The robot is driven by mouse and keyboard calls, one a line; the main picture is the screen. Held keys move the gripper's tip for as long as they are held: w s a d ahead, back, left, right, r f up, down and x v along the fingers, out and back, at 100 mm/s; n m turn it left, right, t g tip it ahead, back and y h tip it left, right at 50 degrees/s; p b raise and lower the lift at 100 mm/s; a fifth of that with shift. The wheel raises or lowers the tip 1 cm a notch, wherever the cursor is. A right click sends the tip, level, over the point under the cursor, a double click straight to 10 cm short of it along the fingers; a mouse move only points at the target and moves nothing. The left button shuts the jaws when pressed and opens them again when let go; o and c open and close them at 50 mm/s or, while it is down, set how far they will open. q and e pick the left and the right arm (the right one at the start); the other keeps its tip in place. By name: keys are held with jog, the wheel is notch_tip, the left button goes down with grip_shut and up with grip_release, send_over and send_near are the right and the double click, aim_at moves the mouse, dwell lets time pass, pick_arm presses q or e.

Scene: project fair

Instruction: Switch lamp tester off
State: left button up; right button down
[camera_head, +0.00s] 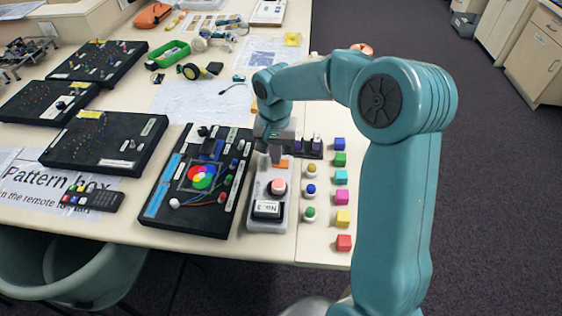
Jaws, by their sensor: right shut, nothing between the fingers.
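The lamp tester looks to be the narrow light-grey box (283,206) near the table's front edge. It bears a round pink-red dome (278,187) and a dark-framed white label (267,209). A small orange part (281,162) shows at its far end. My right gripper (265,158) is shut and empty, pointing down at the tester's far end beside the orange part. I cannot tell whether the fingertips touch it. The gripper and wrist partly hide that end, and the switch's position is not clear. My left gripper is not in view.
A black board with coloured discs (203,176) lies close left of the tester. Coloured cubes (341,197) and several round-topped pieces (310,190) stand in rows on its right. More black boards (107,140) lie further left. A paper sheet (200,102) lies behind.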

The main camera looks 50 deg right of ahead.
jog(key=shift+f, duration=0.25)
jog(key=shift+r, duration=0.15)
notch_tip(320, 180, up, 7)
jog(key=p, duration=0.5)
dwell(0.4)
jog(key=shift+s, duration=0.1)
